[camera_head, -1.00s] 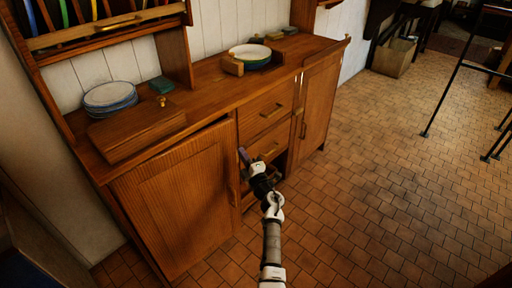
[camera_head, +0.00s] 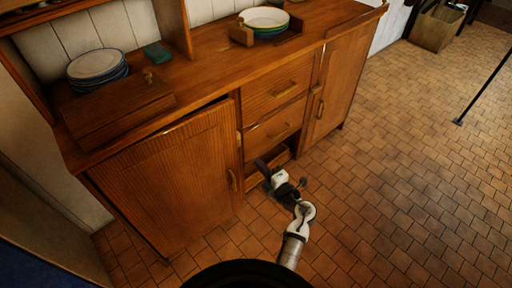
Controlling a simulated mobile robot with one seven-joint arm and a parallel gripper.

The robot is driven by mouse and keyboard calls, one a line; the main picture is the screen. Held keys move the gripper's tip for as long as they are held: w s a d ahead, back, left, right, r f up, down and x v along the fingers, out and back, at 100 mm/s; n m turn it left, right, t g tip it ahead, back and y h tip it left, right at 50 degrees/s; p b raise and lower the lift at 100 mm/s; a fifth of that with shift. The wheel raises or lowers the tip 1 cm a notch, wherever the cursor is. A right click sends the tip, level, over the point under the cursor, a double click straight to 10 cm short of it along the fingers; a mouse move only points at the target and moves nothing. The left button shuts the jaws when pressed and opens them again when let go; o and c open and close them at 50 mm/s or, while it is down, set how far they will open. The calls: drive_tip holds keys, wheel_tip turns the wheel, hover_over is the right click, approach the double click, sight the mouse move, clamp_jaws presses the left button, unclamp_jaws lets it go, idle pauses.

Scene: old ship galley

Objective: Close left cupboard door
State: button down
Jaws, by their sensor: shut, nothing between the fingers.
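The left cupboard door (camera_head: 170,180) is a ribbed wooden panel at the lower left of the cabinet. It stands slightly ajar, with a narrow dark gap along its top edge towards the right. My gripper (camera_head: 263,166) is shut and empty, low in front of the drawers, just right of the door's handle edge. It looks apart from the door, though the exact depth is hard to tell.
Drawers (camera_head: 274,90) fill the middle, above a low open-looking compartment. The right cupboard door (camera_head: 337,88) looks shut.

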sight(234, 136)
drive_tip(key=p+x, duration=0.1)
drive_tip(key=x, duration=1.2)
drive_tip(key=shift+w+a+p, duration=0.1)
drive_tip(key=shift+p, duration=0.25)
